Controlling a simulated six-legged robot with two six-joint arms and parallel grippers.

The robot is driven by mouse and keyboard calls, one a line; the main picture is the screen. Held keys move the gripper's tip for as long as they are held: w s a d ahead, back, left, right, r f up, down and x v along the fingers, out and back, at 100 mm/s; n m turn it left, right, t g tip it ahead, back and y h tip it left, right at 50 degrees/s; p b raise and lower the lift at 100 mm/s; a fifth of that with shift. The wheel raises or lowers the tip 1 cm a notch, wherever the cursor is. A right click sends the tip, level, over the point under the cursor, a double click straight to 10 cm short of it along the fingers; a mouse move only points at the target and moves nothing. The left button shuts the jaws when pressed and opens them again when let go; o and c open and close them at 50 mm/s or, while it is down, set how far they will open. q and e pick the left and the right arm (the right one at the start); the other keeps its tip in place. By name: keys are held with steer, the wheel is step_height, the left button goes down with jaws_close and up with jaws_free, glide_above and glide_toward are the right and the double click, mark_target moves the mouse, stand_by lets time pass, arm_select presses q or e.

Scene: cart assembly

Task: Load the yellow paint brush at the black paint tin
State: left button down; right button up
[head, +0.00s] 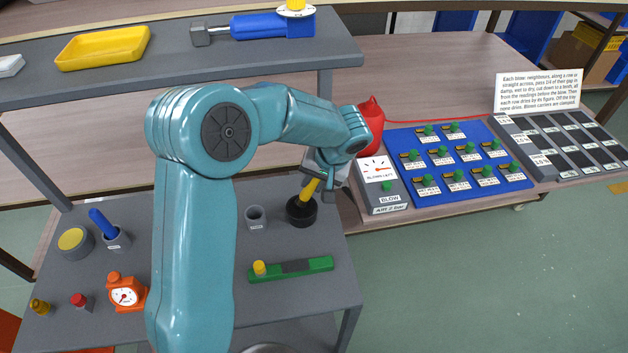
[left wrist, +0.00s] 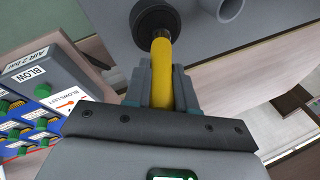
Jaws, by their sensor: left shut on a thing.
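The yellow paint brush (head: 310,189) is held by my left gripper (head: 325,178), which is shut on its handle. The brush also shows in the left wrist view (left wrist: 162,72), between the two fingers of the left gripper (left wrist: 161,85). Its lower end is at the black paint tin (head: 301,213), with the tip hidden by the rim. The tin also shows in the left wrist view (left wrist: 153,20). I cannot tell how deep the tip sits or whether it touches paint. My right gripper is not in view.
A grey cup (head: 256,217) stands left of the tin. A green block with a yellow knob (head: 292,269) lies in front. An orange gauge (head: 126,293) and a cup with a blue brush (head: 109,231) stand at the left. The blow box (head: 384,190) and blue board (head: 455,160) are right.

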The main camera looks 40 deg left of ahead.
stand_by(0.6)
arm_select(q)
steer(key=shift+r+p, duration=2.1)
steer(key=shift+r, duration=1.45)
steer(key=shift+f, duration=0.1)
